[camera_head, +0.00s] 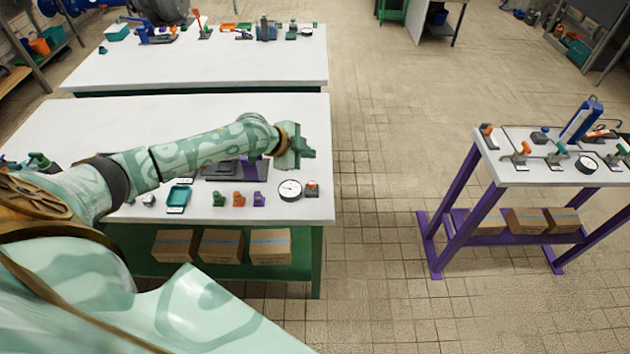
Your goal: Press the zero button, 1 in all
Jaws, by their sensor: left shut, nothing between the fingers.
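A small grey box with an orange top (312,188), which looks like the button, stands near the right front corner of the near white table (310,212). No label on it is readable. A round white dial gauge (290,189) stands just left of it. My left gripper (308,152) is shut and empty. In the picture it shows just above the gauge and button, apart from both. Its height over the table is hard to tell. My right gripper is out of view.
A teal tray (178,198) and small green, orange and purple pieces (239,199) line the table's front. A dark device (222,170) is partly hidden behind my left arm. A purple-legged bench (520,175) stands right, across open tiled floor.

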